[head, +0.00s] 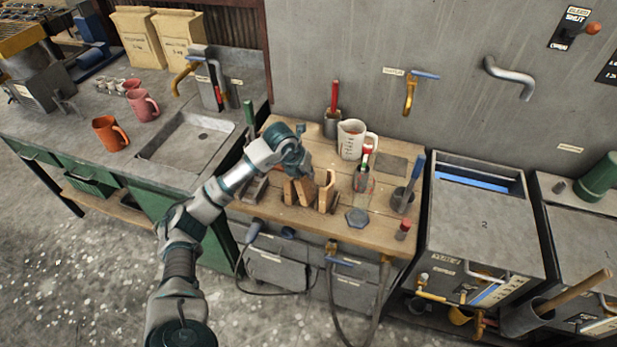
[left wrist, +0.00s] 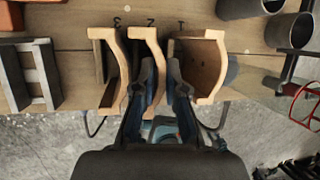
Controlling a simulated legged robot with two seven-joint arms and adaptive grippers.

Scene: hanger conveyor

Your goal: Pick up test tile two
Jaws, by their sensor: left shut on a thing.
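Three curved tan wooden tiles stand side by side at the bench's front edge, by the marks 3, 2 and 1 in the left wrist view. Test tile two (left wrist: 159,68) is the middle one, and its curved edge lies between my left gripper's fingers. My left gripper (left wrist: 162,72) is shut on it. Tile three (left wrist: 106,36) is just left and tile one (left wrist: 205,66) just right. In the head view my left gripper (head: 303,172) is above the tiles (head: 305,190) and hides part of them. My right gripper is not in view.
The wooden bench (head: 335,222) also carries a white jug (head: 352,139), a hexagonal grey piece (head: 357,217) and a red-topped jar (head: 403,229). A grey rack (left wrist: 33,77) stands left of the tiles. Metal cups (left wrist: 289,31) stand to the right.

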